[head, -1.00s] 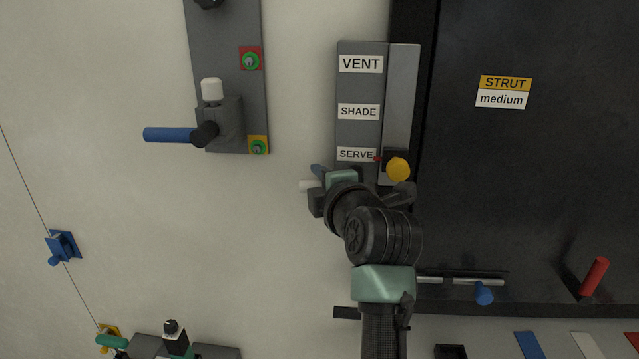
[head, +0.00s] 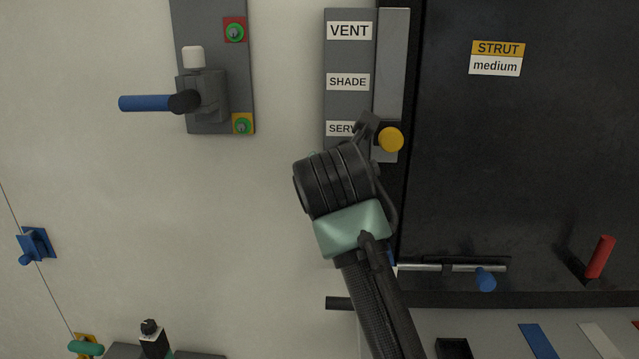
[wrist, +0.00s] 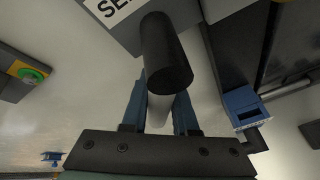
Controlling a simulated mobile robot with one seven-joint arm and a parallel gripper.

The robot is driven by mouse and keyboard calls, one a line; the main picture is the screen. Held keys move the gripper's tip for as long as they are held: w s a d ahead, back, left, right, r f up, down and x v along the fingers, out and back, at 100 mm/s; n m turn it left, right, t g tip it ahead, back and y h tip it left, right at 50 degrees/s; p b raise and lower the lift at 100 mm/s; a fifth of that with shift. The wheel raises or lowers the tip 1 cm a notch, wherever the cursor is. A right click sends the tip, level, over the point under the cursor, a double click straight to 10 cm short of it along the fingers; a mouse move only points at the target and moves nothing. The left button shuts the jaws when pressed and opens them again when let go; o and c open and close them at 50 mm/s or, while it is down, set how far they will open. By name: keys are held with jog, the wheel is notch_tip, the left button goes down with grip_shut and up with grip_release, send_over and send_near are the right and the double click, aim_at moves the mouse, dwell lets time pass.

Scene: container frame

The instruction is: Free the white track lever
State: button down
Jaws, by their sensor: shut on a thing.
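The white track lever (wrist: 158,112) shows in the wrist view as a pale bar between my two blue fingers. My gripper (wrist: 160,92) is shut on it. A thick black cylinder (wrist: 166,55) stands just beyond the fingertips and covers part of the view; how it joins the lever is unclear. The labelled panel (head: 349,60) reads VENT, SHADE and SERVE, with a lighter strip (head: 391,65) on its right. A yellow knob (head: 390,139) sits low on that strip. In the head view my arm hides the lever and my fingers.
A dark door panel (head: 520,160) fills the right, with a metal bar (head: 440,267) and a red handle (head: 600,257). The pale wall between the left and labelled panels is clear.

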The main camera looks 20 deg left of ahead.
jog(key=n+h, duration=0.1)
jog(key=d+n, duration=0.1)
jog(key=d+n+h, duration=0.1)
jog(key=shift+w+d+f+t+h, duration=0.25)
jog(key=shift+w+f+t+h, duration=0.05)
jog(key=shift+w+f+t, duration=0.1)
dwell(0.5)
jog(key=c, duration=0.7)
grip_release()
jog(key=shift+s, duration=0.15)
jog(key=b+v, duration=0.4)
jog(key=v, duration=0.8)
jog(key=shift+s+d+r+b, duration=0.1)
jog(key=shift+s+b, duration=0.25)
